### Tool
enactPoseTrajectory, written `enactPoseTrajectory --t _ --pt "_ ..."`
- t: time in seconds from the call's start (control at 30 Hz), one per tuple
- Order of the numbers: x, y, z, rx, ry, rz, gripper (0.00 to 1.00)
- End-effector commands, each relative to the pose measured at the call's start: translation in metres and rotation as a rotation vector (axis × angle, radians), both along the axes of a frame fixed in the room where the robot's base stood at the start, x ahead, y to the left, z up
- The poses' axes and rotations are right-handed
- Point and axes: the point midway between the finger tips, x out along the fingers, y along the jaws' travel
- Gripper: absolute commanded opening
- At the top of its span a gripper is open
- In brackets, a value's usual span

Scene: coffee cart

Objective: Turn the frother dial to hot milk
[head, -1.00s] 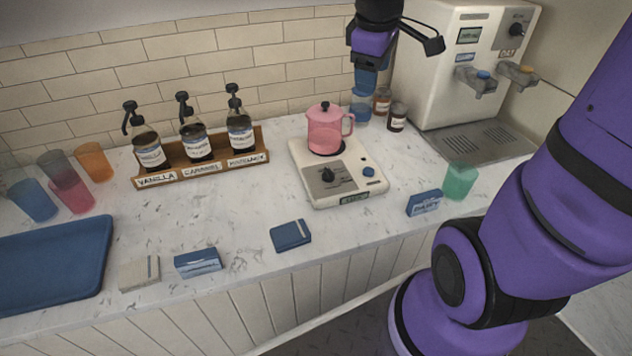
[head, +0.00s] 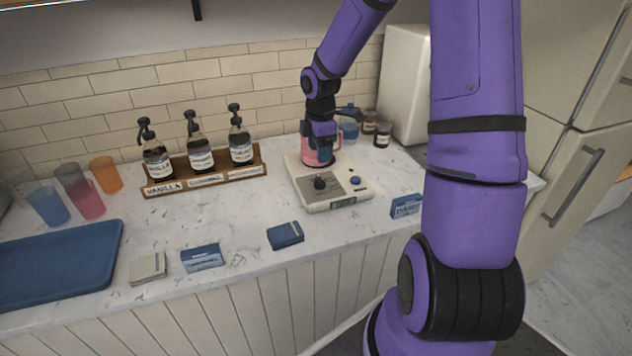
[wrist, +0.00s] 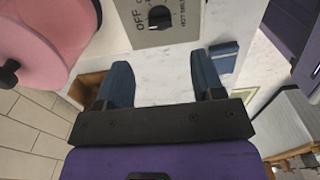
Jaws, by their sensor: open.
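The frother (head: 337,202) is a pale, low unit with a grey panel on the counter. Its black dial (head: 319,183) faces up near the front; it also shows in the wrist view (wrist: 160,17), beside the lettering OFF and part of HOT MILK. I cannot tell where the dial points. A pink pitcher (head: 310,151) stands on the frother's rear; in the wrist view it fills the upper left (wrist: 38,40). My gripper (wrist: 160,80) is open and empty, its blue fingers apart, with the dial ahead of the fingertips and not touched. In the head view my gripper partly hides the pitcher.
A blue button (head: 354,180) sits right of the dial. Brown jars (head: 382,135) stand behind the frother. A wooden rack (head: 206,180) with syrup bottles is on the left. A blue box (head: 406,206) and a dark blue packet (head: 285,235) lie near the counter's front edge.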

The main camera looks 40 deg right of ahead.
Motion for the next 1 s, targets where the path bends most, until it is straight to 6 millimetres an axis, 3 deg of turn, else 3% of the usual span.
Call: enactPoseTrajectory --t 0.5,0.7,1.0 --pt "-0.001 0.001 -0.083 0.001 0.003 0.001 0.62" --pt "-0.001 0.001 -0.098 0.000 0.001 -0.001 0.62" --pt "-0.001 0.001 -0.100 -0.001 0.000 -0.001 0.62"
